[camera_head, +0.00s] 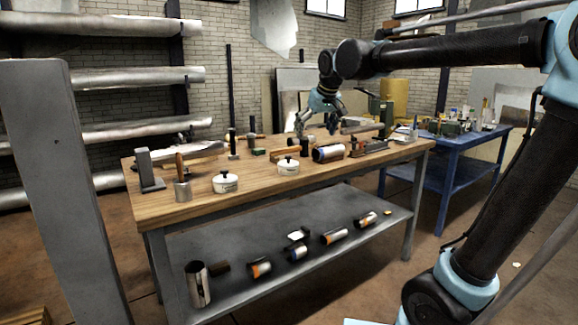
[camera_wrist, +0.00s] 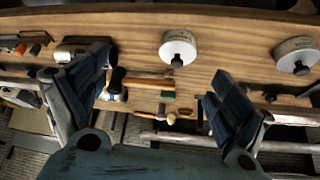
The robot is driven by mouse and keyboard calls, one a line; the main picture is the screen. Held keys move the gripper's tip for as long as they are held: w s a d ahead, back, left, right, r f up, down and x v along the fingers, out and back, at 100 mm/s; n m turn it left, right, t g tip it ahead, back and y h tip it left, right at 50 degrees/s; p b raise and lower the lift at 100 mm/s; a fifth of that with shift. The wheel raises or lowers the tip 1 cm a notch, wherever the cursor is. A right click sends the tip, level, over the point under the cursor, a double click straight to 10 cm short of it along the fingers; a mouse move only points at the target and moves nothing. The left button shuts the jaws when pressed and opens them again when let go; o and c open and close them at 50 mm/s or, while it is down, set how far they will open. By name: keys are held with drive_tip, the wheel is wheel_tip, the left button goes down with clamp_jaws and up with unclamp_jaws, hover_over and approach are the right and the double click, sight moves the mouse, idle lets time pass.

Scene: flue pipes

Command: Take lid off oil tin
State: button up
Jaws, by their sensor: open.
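Two round white tins with black knobs on their lids stand on the wooden workbench (camera_head: 195,207). One tin (camera_head: 226,184) is left of centre and the other tin (camera_head: 289,166) is nearer the middle of the front edge. Both lids are on. The labels are too small to read, so I cannot tell which is the oil tin. In the wrist view, one tin (camera_wrist: 178,48) shows beyond the gap between my fingers and the other tin (camera_wrist: 297,55) is at the right. My gripper (camera_head: 318,120) is over the back of the bench, open and empty; its spread fingers (camera_wrist: 163,66) show in the wrist view.
Hammers lie behind the tins. A blue bench (camera_head: 448,150) is at the right. Pipes lie on the lower shelf (camera_head: 228,292).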

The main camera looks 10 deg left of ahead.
approach(288, 156)
drive_tip(key=shift+n, duration=0.3)
drive_tip(key=x, duration=1)
drive_tip(key=shift+w+a+f, duration=0.1)
drive_tip(key=shift+w+f, duration=0.05)
drive_tip(key=shift+w, duration=0.35)
drive_tip(key=c, duration=1)
